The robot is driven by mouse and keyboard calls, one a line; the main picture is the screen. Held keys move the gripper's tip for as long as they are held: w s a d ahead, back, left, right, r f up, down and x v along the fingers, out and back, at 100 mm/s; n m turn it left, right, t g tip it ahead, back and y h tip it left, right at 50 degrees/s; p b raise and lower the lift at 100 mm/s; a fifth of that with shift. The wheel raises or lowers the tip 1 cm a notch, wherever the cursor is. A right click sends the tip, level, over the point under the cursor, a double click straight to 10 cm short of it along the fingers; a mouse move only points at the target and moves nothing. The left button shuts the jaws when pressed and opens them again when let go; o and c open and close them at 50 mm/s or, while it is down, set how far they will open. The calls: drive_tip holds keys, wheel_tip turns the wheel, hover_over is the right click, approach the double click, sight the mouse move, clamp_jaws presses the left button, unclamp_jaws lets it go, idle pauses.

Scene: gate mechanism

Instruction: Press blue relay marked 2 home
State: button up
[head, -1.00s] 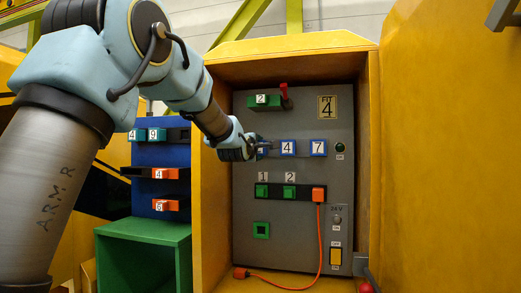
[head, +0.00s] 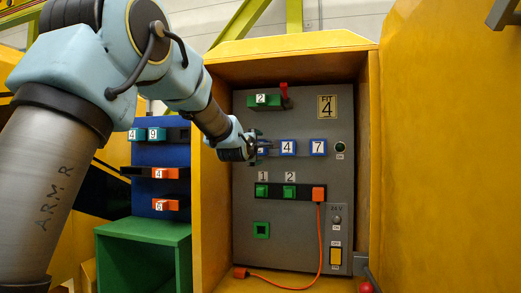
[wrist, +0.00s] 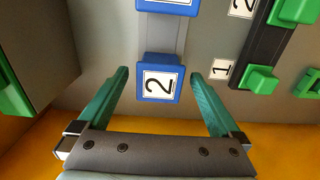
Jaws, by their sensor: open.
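The blue relay marked 2 (wrist: 158,80) shows in the wrist view between the two spread fingers of my gripper (wrist: 159,73), with a gap on each side. In the head view the relay (head: 262,151) is mostly hidden behind my gripper (head: 266,146), at the left end of the row with blue relays 4 (head: 288,147) and 7 (head: 318,147). My gripper is open and empty. I cannot tell how deep relay 2 sits in its rail.
A green-relay row with an orange plug (head: 319,194) and cable is below. A green block with a red lever (head: 284,91) is above. The yellow cabinet wall (head: 226,225) stands close on the left. Orange relays (head: 171,173) sit on a blue panel beyond it.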

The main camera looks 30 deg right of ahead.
drive_tip(key=b+v, duration=0.1)
drive_tip(key=v, duration=0.9)
drive_tip(key=shift+s+a+b, duration=0.15)
drive_tip(key=shift+s+b, duration=0.05)
drive_tip(key=shift+b, duration=0.2)
